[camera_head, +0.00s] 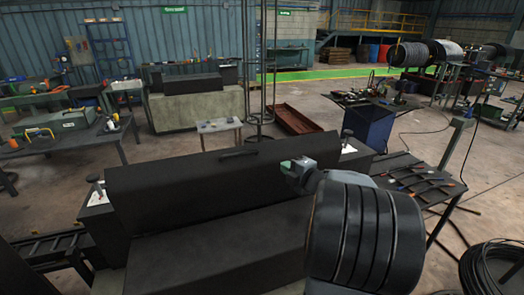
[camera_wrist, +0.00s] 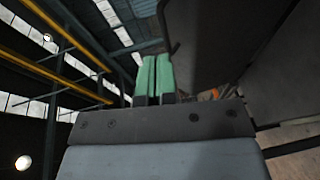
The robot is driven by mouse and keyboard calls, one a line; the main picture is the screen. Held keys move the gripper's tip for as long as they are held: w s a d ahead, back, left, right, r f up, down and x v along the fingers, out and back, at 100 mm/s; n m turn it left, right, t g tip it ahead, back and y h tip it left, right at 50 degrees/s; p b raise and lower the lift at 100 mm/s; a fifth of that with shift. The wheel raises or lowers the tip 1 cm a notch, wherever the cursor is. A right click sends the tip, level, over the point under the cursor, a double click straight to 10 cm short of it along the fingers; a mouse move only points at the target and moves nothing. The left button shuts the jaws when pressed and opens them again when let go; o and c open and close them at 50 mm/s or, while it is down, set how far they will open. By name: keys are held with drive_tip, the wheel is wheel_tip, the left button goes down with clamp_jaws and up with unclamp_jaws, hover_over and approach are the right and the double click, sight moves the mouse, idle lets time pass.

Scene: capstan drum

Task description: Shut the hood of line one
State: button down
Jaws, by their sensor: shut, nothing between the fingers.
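The hood (camera_head: 225,180) is a long dark panel with a thin handle (camera_head: 238,153) near its upper edge. It stands tilted up behind a lower dark box (camera_head: 215,250) and looks open. My gripper (camera_head: 291,167) is near the hood's upper right part, with green fingertips pressed together and empty. In the wrist view the green fingers (camera_wrist: 153,76) stand side by side, with a dark panel (camera_wrist: 212,45), likely the hood, close on their right. I cannot tell whether they touch it. My wrist hides the right end of the lower box.
A tool table (camera_head: 428,185) stands to the right, with cables (camera_head: 490,265) on the floor. A workbench (camera_head: 65,140) is at the left. Another dark-topped machine (camera_head: 195,105) stands behind, with a small table (camera_head: 220,128) between. Open floor lies at back right.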

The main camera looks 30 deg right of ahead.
drive_tip(key=n+p, duration=0.1)
drive_tip(key=p, duration=0.3)
approach(257, 151)
drive_tip(key=shift+y, duration=0.4)
drive_tip(key=w, duration=0.5)
drive_tip(key=w+f, duration=0.1)
drive_tip(key=w, duration=0.1)
drive_tip(key=shift+w+a, duration=0.15)
drive_tip(key=shift+w, duration=0.05)
